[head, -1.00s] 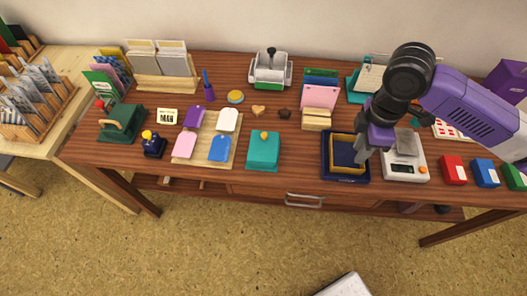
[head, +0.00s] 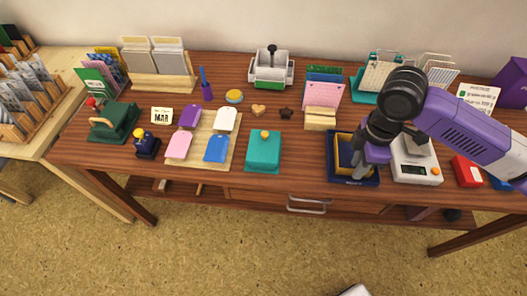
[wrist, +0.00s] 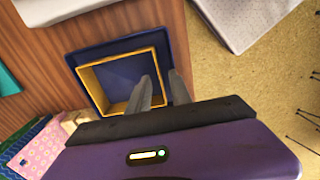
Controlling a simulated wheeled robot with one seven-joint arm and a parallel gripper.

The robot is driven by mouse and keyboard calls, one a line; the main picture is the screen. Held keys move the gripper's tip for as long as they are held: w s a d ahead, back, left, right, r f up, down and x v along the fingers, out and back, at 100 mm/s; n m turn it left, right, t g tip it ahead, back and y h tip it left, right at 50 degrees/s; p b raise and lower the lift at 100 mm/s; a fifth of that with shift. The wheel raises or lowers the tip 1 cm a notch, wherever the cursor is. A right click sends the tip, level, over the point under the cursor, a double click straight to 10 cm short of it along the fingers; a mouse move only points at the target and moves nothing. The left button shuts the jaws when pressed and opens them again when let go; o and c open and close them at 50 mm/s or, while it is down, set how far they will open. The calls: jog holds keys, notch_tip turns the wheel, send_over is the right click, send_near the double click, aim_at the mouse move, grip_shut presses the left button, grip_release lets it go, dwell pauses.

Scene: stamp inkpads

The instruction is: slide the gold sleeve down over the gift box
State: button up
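The gold sleeve (wrist: 94,75) is a hollow rectangular frame. It sits within the outline of a navy box or tray (wrist: 82,60) on the table, with a flat navy surface inside it. I cannot tell its exact height or whether a separate box lies within. In the head view the sleeve (head: 341,154) and the navy base (head: 333,172) are partly hidden by my gripper (head: 361,176). In the wrist view my gripper (wrist: 160,74) has its fingers apart, one over the sleeve's inside and one outside its right wall. A gap shows between them.
A white scale (head: 418,172) stands close on the right, with a red box (head: 467,172) beyond it. A pink notepad (head: 322,94) in a wooden holder stands behind. A teal box (head: 263,150) is to the left, with clear tabletop between. The table's front edge is close.

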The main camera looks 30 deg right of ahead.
grip_shut()
jog(key=shift+r+p, duration=2.7)
jog(key=shift+r, duration=0.35)
jog(key=shift+a, duration=0.1)
